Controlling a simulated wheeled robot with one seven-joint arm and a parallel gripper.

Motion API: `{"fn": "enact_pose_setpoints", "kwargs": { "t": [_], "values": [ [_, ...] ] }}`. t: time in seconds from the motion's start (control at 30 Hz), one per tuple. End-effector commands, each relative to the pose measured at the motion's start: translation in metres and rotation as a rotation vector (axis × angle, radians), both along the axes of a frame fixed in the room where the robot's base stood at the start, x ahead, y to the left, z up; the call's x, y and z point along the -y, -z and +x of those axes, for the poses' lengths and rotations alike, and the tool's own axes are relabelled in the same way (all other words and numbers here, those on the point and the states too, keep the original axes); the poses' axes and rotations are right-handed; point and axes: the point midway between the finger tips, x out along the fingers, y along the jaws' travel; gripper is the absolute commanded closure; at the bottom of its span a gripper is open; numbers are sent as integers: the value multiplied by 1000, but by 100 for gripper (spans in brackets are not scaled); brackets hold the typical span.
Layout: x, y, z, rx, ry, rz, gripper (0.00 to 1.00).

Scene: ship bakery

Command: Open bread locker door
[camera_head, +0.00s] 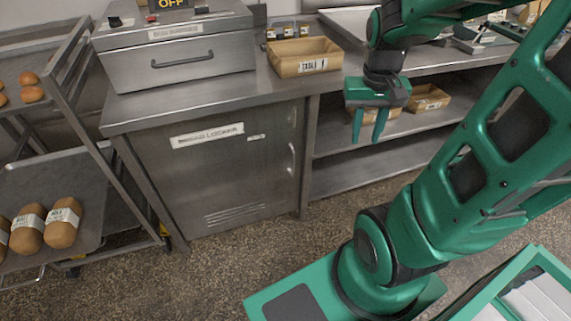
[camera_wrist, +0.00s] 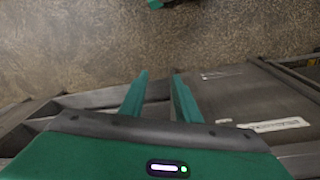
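The bread locker door (camera_head: 222,171) is a grey metal panel under the counter, and it looks shut. It has a white label (camera_head: 207,135) at its top, a vent at the bottom and a vertical handle (camera_head: 292,159) near its right edge. My gripper (camera_head: 369,139) hangs to the right of the handle, in front of the open shelves, apart from the door. Its two fingers point down and are spread with nothing between them. In the wrist view the fingers (camera_wrist: 157,98) show a gap, with the locker door (camera_wrist: 255,97) to their right.
A cardboard tray (camera_head: 304,57) labelled "TABLE" and a metal lidded appliance (camera_head: 175,50) stand on the counter. A rack (camera_head: 88,165) with loaves and buns stands to the left. The open shelves (camera_head: 375,152) are on the right. Speckled floor before the door is clear.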

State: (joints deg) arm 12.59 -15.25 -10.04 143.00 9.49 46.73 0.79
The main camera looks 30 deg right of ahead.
Motion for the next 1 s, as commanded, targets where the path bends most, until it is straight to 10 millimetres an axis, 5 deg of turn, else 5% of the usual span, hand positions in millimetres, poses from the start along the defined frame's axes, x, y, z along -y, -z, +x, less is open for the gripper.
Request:
{"fn": "enact_pose_setpoints", "kwargs": {
  "t": [0.5,1.0],
  "values": [
    [22,106,162,107,-104,-104,71],
    [-4,257,272,251,-180,-95,71]
  ]
}}
